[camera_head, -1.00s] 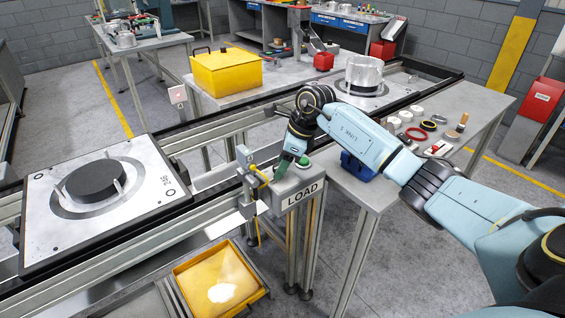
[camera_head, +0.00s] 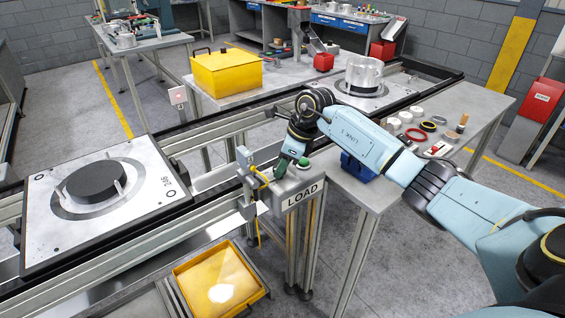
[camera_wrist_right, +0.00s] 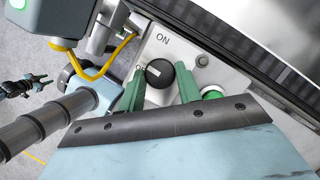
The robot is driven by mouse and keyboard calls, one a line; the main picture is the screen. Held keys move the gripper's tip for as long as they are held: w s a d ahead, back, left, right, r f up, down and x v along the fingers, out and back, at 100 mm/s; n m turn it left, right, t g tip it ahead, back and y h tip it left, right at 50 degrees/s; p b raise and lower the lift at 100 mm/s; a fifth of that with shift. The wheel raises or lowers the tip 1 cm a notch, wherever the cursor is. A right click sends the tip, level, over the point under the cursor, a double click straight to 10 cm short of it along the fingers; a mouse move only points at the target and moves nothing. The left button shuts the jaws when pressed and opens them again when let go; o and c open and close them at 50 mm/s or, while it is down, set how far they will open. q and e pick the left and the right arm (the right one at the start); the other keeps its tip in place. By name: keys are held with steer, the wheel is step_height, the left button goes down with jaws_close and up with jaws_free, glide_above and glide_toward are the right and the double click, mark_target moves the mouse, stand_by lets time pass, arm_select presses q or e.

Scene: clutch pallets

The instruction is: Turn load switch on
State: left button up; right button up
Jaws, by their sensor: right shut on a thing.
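The load switch is a black round knob (camera_wrist_right: 158,73) with a white mark, on the grey control box (camera_head: 298,186) labelled LOAD. In the right wrist view, "ON" is printed above the knob and "OF" shows at its left, partly covered. The white mark points up and left, towards the "OF" label. My right gripper (camera_wrist_right: 160,82) has its green fingers on either side of the knob and is shut on it. In the head view, the right gripper (camera_head: 282,168) hides the knob.
A green button (camera_wrist_right: 212,93) sits close beside the right finger. A yellow cable (camera_wrist_right: 105,68) and a grey bracket stand left of the box. The conveyor rail runs behind it. A pallet (camera_head: 50,215) lies at left, and a yellow bin (camera_head: 190,285) is below.

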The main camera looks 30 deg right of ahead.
steer(key=m+h+p, duration=0.1)
steer(key=m, duration=0.2)
steer(key=shift+r+t, duration=0.15)
steer(key=shift+t, duration=0.25)
steer(key=m+h+p, duration=0.1)
steer(key=m, duration=0.1)
steer(key=shift+s+a+m+t, duration=0.1)
steer(key=shift+a+m+t, duration=0.05)
steer(key=shift+m+t, duration=0.2)
steer(key=m, duration=0.2)
steer(key=shift+a+m+h+p, duration=0.1)
steer(key=shift+m+h+p, duration=0.25)
steer(key=shift+h, duration=0.05)
steer(key=shift+a+m+h, duration=0.1)
steer(key=shift+m+h, duration=0.5)
steer(key=shift+m, duration=0.8)
steer(key=o, duration=1)
steer(key=shift+c, duration=0.2)
steer(key=v, duration=1.3)
